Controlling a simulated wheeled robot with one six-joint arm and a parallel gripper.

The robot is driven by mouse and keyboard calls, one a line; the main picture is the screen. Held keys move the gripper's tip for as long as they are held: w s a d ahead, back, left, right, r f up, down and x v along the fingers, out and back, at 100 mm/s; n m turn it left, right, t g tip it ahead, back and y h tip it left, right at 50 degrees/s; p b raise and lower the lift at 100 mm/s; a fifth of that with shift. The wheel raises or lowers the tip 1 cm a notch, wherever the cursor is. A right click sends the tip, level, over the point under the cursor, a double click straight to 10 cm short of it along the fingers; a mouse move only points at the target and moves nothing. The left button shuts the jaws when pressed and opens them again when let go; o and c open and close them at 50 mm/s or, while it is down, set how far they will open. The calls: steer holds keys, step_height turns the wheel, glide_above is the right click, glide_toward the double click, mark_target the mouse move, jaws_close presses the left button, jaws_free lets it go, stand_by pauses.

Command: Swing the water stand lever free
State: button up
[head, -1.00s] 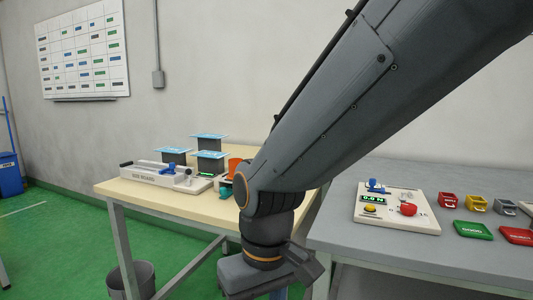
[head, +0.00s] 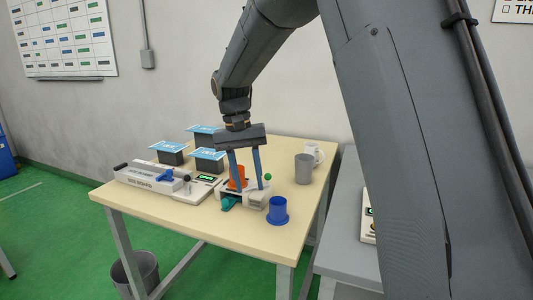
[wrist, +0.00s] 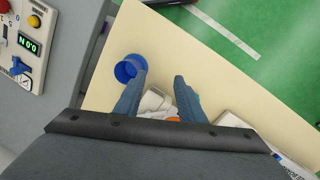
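The white water stand (head: 257,198) sits near the middle of the cream table, with an orange cup (head: 238,179) on it. A teal part (head: 229,203) sticks out at its front left and a green ball knob (head: 268,177) shows at its right; I cannot tell which belongs to the lever. My gripper (head: 250,187) points down over the stand, its two blue-grey fingers apart with nothing seen between them. The fingers partly cover the cup and stand. In the wrist view my gripper (wrist: 159,78) is also open, and the stand (wrist: 155,103) is mostly hidden.
A blue cup (head: 278,211) stands close in front of the stand, and a grey cup (head: 304,169) and white mug (head: 316,152) stand behind right. A white board device (head: 150,182) and dark boxes (head: 208,162) are at left. The table's front (head: 230,237) is clear.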

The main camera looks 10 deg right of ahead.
steer(key=w+d+r+m+h+p, duration=0.1)
steer(key=w+d+r+m+p, duration=0.1)
steer(key=w+d+p, duration=0.3)
steer(key=w+r+m+p, duration=0.2)
steer(key=w+p, duration=0.2)
steer(key=w, duration=0.3)
steer(key=shift+m+g+h, duration=0.3)
steer(key=shift+g, duration=0.2)
steer(key=shift+w+p+x, duration=0.15)
steer(key=shift+p+x, duration=0.45)
steer(key=shift+x, duration=1.25)
steer(key=shift+w+p+x, duration=0.15)
steer(key=shift+p+x, duration=0.45)
steer(key=shift+x, duration=1.25)
steer(key=shift+d, duration=0.2)
jaws_close()
